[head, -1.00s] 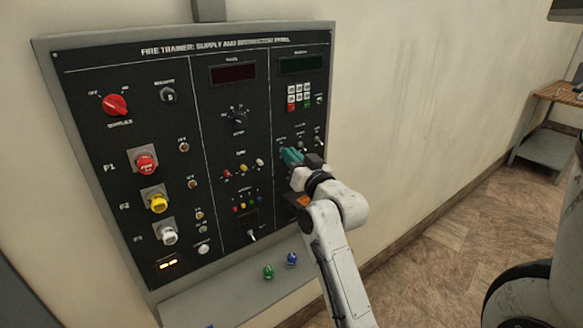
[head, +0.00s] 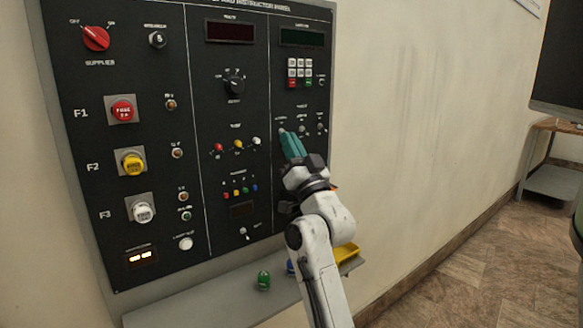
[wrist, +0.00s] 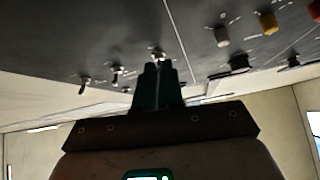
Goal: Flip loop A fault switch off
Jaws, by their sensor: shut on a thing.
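My gripper (head: 288,137) has its teal fingers raised to the panel, at the left end of a short row of small toggle switches below the keypad. It is shut on the leftmost switch (wrist: 158,54), whose tip shows just beyond the dark fingers (wrist: 157,72) in the wrist view. Its lever is mostly hidden by the fingers. The middle switch (head: 304,128) and the right switch (head: 320,127) stand free beside it; they also show in the wrist view as the middle (wrist: 117,72) and outer (wrist: 84,85) levers. The switch labels are too small to read.
The dark panel (head: 190,70) also carries a keypad (head: 300,72), a rotary knob (head: 234,85), a red supplies knob (head: 96,38) and fuse holders. A shelf (head: 190,312) below holds a green piece (head: 263,280) and a yellow tray (head: 347,254). The wall to the right is clear.

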